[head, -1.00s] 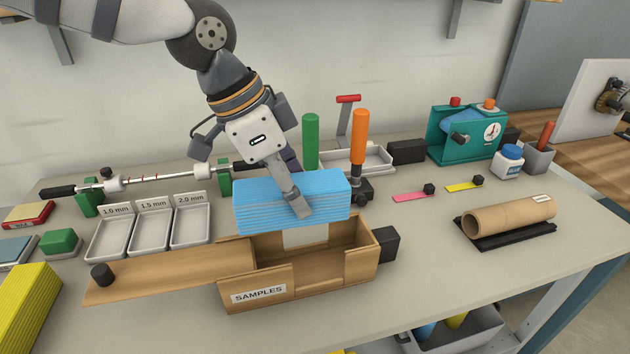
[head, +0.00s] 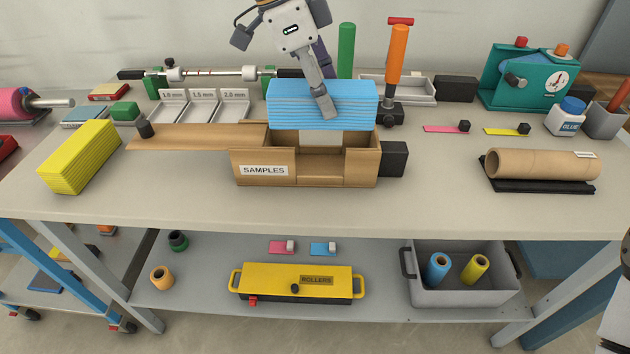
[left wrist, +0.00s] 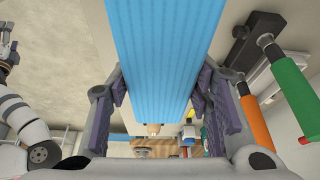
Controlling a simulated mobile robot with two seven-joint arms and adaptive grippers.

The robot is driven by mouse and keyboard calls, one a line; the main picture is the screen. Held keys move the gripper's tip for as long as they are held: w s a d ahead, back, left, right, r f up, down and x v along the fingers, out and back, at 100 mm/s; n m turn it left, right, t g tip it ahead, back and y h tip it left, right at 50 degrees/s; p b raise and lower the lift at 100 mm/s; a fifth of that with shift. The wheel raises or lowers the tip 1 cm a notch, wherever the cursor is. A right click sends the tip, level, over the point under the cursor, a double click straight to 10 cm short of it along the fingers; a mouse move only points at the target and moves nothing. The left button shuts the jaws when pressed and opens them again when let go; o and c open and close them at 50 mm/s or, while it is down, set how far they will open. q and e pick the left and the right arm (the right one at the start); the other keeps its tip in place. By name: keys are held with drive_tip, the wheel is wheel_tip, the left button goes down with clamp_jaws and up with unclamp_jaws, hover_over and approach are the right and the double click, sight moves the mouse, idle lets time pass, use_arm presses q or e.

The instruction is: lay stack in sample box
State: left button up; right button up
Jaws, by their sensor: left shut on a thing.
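A blue layered stack (head: 300,110) is held in my left gripper (head: 324,105), which is shut on it. In the left wrist view the stack (left wrist: 168,60) runs between the two finger pads. The open wooden sample box (head: 340,178), labelled SAMPLES, stands below. The stack is level above the back of the box; whether its lower edge is inside the rim I cannot tell.
A yellow stack (head: 78,160) lies left of the lid. Green (head: 346,50) and orange (head: 397,55) upright handles stand close behind the blue stack. Size trays (head: 205,110) are behind the lid. A cardboard tube (head: 540,163) lies at right. The table front is clear.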

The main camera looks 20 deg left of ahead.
sight(292, 86)
use_arm(q)
drive_tip(key=shift+f, duration=0.15)
wheel_tip(292, 86, down, 10)
drive_tip(key=shift+w+a+r, duration=0.1)
use_arm(e)
drive_tip(key=shift+s+d+f, duration=0.15)
drive_tip(key=shift+f, duration=0.05)
use_arm(q)
drive_tip(key=o, duration=1.3)
drive_tip(key=v, duration=1.2)
drive_tip(key=shift+p, duration=0.35)
use_arm(e)
drive_tip(key=shift+w+r, duration=0.55)
